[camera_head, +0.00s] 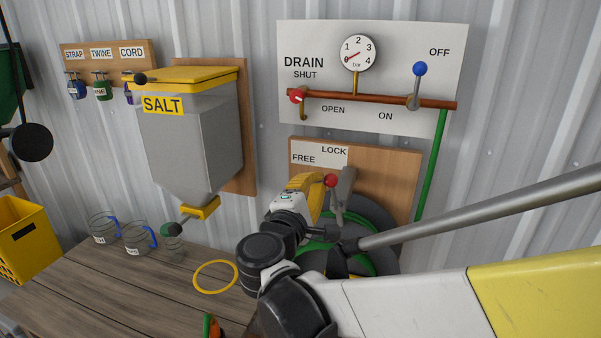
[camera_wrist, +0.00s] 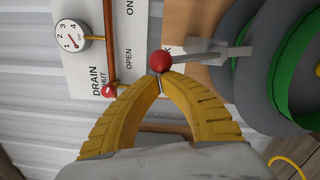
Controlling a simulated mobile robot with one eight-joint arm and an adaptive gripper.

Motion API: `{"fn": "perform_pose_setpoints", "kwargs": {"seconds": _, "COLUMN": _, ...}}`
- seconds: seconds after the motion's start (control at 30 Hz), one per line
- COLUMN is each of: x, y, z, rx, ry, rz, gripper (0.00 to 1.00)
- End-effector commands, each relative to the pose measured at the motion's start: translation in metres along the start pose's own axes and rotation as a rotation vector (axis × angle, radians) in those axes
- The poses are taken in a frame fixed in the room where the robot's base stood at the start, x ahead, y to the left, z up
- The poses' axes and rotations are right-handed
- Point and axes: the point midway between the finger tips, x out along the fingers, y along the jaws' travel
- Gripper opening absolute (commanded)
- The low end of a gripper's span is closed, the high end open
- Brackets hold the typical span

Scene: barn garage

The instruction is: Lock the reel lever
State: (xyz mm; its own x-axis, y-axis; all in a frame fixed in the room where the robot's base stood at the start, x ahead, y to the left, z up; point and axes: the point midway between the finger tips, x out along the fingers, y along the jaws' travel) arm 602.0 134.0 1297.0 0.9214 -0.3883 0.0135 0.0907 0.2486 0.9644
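The reel lever is a grey rod with a red ball knob (camera_head: 331,180) on its upper end. It stands nearly upright in front of the hose reel (camera_head: 375,222), below the LOCK label (camera_head: 334,151); the FREE label (camera_head: 303,158) is left of it. In the wrist view the knob (camera_wrist: 160,62) sits right at the fingertips, and its rod runs right to a grey bracket (camera_wrist: 235,53). My gripper (camera_wrist: 160,78) has its yellow fingertips together, with the knob just beyond them. Whether they touch it cannot be told. In the head view my gripper (camera_head: 322,182) is left of the knob.
A drain panel (camera_head: 290,45) with a gauge, a red-handled valve and a blue-knobbed lever (camera_head: 420,70) is above. A salt hopper (camera_head: 190,130) hangs at left. Glass jugs (camera_head: 138,238) and a yellow ring (camera_head: 215,277) are on the wooden table (camera_head: 80,300).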

Motion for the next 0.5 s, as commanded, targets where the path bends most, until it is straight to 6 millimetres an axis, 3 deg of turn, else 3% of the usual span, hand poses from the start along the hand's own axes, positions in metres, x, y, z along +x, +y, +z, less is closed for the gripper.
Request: {"fn": "perform_pose_setpoints", "kwargs": {"seconds": 0.5, "x": 0.0003, "y": 0.0013, "z": 0.0090, "rx": -0.005, "ry": 0.000, "rz": 0.001, "gripper": 0.00}}
